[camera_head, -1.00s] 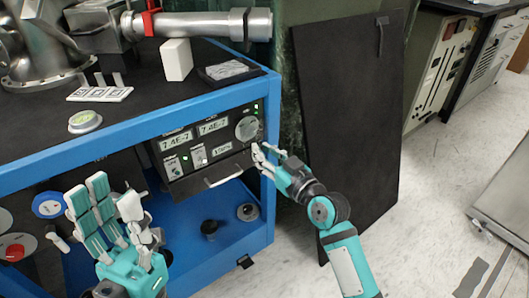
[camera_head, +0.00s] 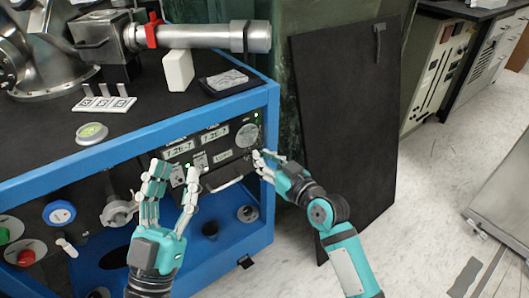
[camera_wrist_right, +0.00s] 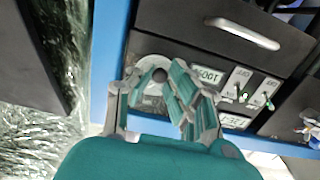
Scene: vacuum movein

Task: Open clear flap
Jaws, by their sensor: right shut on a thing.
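A clear flap cannot be made out for certain on the dark control panel (camera_head: 222,180), which has lit displays, switches and a pale round dial (camera_head: 247,135). My right gripper (camera_head: 262,160) is at the panel's right side, just below the dial. In the right wrist view its fingers (camera_wrist_right: 160,85) are closed around a round grey knob (camera_wrist_right: 151,65) with a dark centre, and partly cover it. My left gripper (camera_head: 174,170) is open and empty, fingers up, in front of the panel's left part. It hides some switches.
The panel's bar handle (camera_wrist_right: 243,33) is clear in the wrist view. The blue cart frame (camera_head: 130,150) surrounds the panel. A dark board (camera_head: 345,120) leans at the right. A blue knob (camera_head: 59,213) and a red knob (camera_head: 26,257) are at the lower left.

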